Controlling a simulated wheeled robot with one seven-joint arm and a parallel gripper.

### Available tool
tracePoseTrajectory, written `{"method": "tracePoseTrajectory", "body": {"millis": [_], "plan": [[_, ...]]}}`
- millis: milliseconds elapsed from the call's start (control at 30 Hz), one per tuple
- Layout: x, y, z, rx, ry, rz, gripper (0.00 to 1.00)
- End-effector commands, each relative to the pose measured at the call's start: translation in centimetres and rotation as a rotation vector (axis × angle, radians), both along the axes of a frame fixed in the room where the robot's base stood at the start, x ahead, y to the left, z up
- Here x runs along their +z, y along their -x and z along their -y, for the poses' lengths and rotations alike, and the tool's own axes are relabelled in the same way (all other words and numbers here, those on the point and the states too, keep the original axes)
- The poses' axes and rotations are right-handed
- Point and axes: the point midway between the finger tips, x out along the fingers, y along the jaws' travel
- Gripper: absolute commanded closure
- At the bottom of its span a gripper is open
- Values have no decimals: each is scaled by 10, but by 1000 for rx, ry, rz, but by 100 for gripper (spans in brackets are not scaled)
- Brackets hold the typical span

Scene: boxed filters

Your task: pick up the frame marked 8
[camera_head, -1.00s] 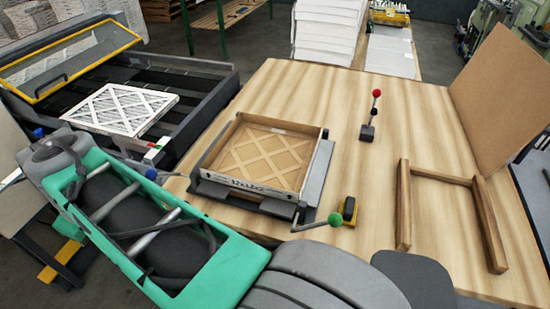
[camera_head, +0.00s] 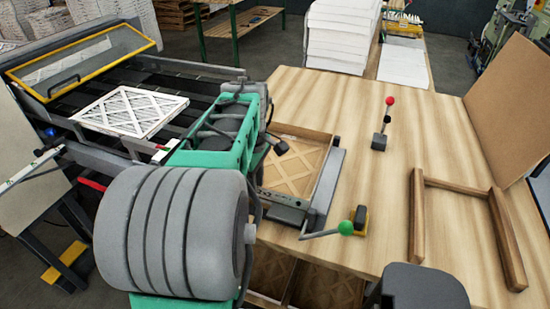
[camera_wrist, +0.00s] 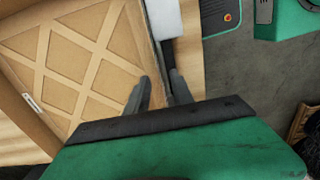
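A light-brown frame with a crossed lattice (camera_head: 292,172) lies in a grey fixture (camera_head: 325,185) on the wooden table; my arm hides its left part. The wrist view shows its lattice (camera_wrist: 75,60) and side wall. My gripper (camera_wrist: 160,76) has its two dark fingers apart, one on the lattice side and one on the outer side of that wall. I cannot tell whether they touch it. No number 8 is readable now. More lattice-faced pieces (camera_head: 320,285) show below the table's front edge, partly hidden by my arm.
A green-knobbed lever (camera_head: 345,228) sticks out at the fixture's front right. A red-knobbed lever (camera_head: 388,110), an open wooden frame (camera_head: 465,185) and an upright brown board (camera_head: 510,105) stand to the right. A white lattice filter (camera_head: 130,110) lies on the dark machine at left.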

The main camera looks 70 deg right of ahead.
Motion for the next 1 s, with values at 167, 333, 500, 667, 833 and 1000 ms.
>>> {"method": "tracePoseTrajectory", "body": {"millis": [167, 333, 500, 667, 833, 1000], "plan": [[-10, 0, 0, 0, 3, 1, 72], [-9, 0, 0, -1, 3, 1, 76], [-9, 0, 0, -1, 3, 1, 90], [-9, 0, 0, -1, 3, 1, 100], [-9, 0, 0, -1, 3, 1, 100], [-9, 0, 0, -1, 3, 1, 100]]}}
